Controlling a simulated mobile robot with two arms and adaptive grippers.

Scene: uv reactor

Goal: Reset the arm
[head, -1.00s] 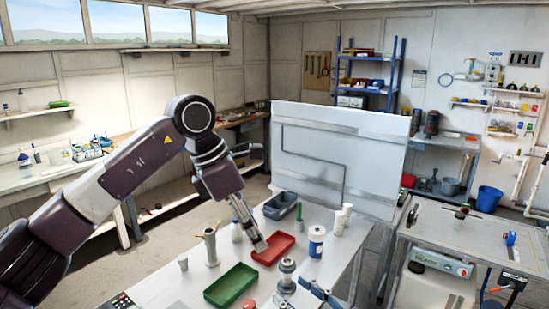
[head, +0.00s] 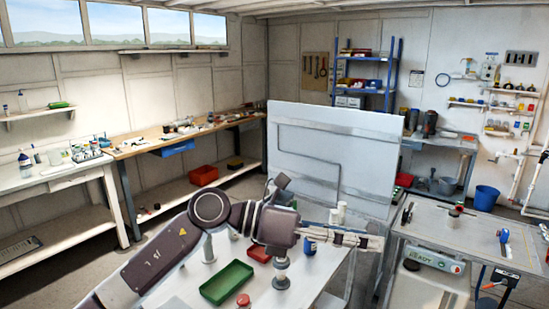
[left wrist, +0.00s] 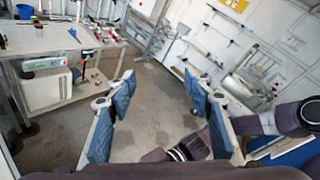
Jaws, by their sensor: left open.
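My left arm reaches in from the bottom left of the head view, bent low over the near bench. My left gripper (head: 376,243) points right, past the bench's right edge, beside the tall white panel (head: 335,150). In the left wrist view my left gripper (left wrist: 160,82) has its blue-padded fingers spread wide, with only floor and distant furniture between them. It is empty. My right gripper does not show in either view.
A green tray (head: 227,284), a partly hidden red tray (head: 260,254), a metal fitting (head: 282,273) and a red-capped jar (head: 243,300) are on the near bench. A grey work table (head: 470,240) stands to the right.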

